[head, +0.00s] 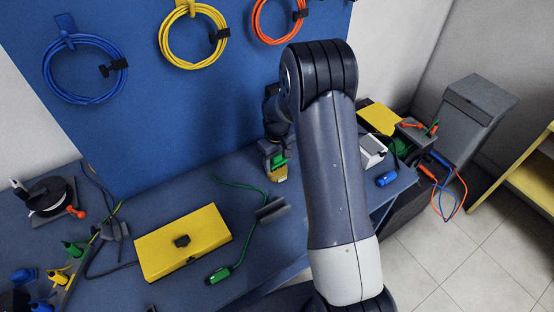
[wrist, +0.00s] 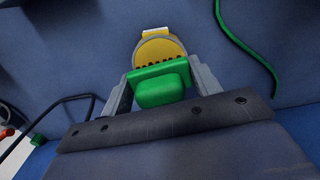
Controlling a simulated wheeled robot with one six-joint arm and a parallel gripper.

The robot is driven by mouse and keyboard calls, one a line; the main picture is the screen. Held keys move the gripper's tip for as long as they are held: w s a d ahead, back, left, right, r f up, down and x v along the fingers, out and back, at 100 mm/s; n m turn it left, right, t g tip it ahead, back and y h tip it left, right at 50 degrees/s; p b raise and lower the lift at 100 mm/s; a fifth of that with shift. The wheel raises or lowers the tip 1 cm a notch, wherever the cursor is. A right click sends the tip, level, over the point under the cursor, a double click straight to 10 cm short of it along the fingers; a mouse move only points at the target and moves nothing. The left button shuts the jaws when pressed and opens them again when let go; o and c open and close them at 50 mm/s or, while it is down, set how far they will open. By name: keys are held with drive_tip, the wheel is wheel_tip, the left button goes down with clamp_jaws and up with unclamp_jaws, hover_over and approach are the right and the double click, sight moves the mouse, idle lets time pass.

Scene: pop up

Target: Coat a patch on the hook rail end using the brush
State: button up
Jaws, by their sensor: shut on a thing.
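My gripper (head: 276,163) is low in front of the blue panel, over the blue bench. In the wrist view my gripper (wrist: 163,88) is shut on the green block-shaped handle of the brush (wrist: 162,90). A yellow rounded part with a row of dark marks and a pale tip shows beyond the green. In the head view the brush (head: 280,172) points down towards the bench; I cannot tell if its tip touches. Hooks carry a blue cable coil (head: 84,69), a yellow coil (head: 194,36) and an orange coil (head: 279,20). I cannot make out which end is the hook rail end.
A yellow box (head: 182,242) with a black knob sits on the bench. A green cable (head: 244,233) runs beside it. Coloured plugs (head: 72,249) stand at the left. A grey bin (head: 470,112) and orange and blue leads lie right, beyond my arm.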

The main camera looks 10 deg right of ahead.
drive_tip(key=shift+f+b, duration=0.6)
idle(1.7)
drive_tip(key=shift+r, duration=0.1)
drive_tip(key=shift+r+p, duration=2)
drive_tip(key=shift+r, duration=1.5)
drive_tip(key=shift+f, duration=0.1)
drive_tip(key=s+f+m, duration=0.2)
drive_tip(key=s+m, duration=0.2)
drive_tip(key=s, duration=0.4)
